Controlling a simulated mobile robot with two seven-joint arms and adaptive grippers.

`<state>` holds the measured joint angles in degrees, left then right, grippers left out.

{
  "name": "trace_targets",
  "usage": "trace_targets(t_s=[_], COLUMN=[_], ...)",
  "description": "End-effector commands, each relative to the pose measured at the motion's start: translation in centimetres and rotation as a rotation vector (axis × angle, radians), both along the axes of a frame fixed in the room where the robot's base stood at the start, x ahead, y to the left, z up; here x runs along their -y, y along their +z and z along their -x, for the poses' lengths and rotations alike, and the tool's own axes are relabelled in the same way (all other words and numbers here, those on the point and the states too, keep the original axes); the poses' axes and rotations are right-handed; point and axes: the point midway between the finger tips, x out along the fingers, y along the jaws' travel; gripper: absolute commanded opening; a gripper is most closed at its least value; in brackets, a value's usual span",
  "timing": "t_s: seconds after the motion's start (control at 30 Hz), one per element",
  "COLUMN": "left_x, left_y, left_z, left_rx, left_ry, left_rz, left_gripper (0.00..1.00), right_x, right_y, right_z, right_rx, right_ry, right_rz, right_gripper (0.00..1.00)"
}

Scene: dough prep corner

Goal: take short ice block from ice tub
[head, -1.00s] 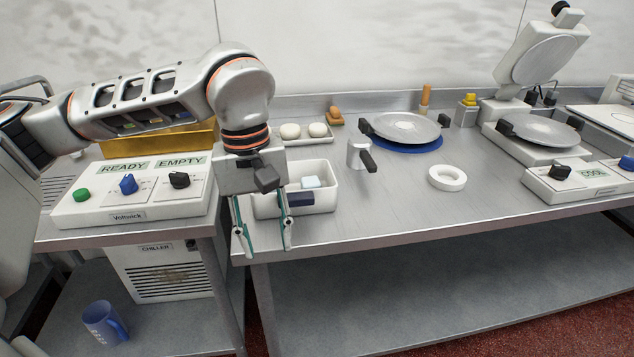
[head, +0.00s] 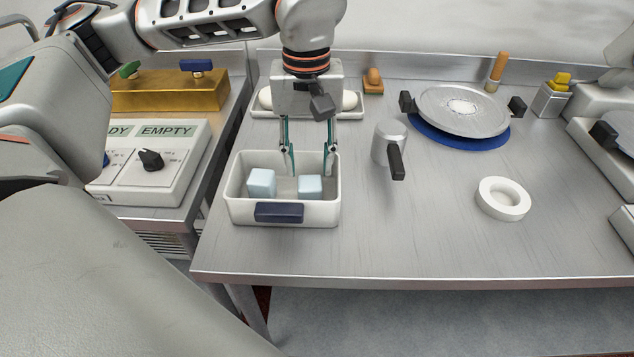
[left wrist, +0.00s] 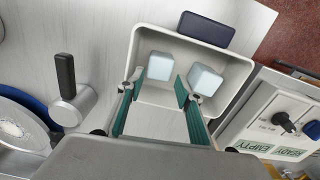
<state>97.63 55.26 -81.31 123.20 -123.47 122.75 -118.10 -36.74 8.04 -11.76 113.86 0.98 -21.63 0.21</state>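The white ice tub (head: 330,205) stands at the left of the steel table, a dark blue handle on its front. Two pale blue ice blocks lie in it. The short ice block (head: 310,187) is on the right; the taller ice block (head: 262,183) is on the left. My left gripper (head: 310,170) is open and empty, pointing down at the back of the tub behind the short block. In the left wrist view, its fingertips (left wrist: 160,86) straddle a gap with the short block (left wrist: 159,65) just beyond them. Contact cannot be told. My right gripper is not in view.
A metal cup with a dark handle (head: 390,145) stands right of the tub. A white tray (head: 262,111) lies behind the gripper. The table's front right is clear.

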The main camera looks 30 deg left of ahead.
Motion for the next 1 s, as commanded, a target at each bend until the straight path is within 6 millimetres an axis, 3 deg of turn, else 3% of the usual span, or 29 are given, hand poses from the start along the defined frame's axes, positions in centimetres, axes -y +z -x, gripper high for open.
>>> trace_targets(t_s=[0.2,0.43,0.77,0.9,1.0], left_x=[0.1,0.3,0.4,0.3,0.4], left_y=[-2.5,-5.7,-6.4,-6.4,-6.3], left_z=[0.2,0.3,0.2,0.2,0.2], left_rx=[-0.004,-0.004,0.001,0.0,0.001], left_ry=[-0.002,-0.001,-0.001,-0.001,-0.001], left_rz=[0.001,0.0,0.001,0.0,0.001], left_gripper=[0.35,0.35,0.35,0.08,0.08], right_x=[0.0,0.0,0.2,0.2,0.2], right_y=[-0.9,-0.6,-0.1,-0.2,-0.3], right_z=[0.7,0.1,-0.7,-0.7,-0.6], right_rx=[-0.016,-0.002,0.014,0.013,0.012], right_ry=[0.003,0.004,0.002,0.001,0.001], right_rz=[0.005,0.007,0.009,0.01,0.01], right_gripper=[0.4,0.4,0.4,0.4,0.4])
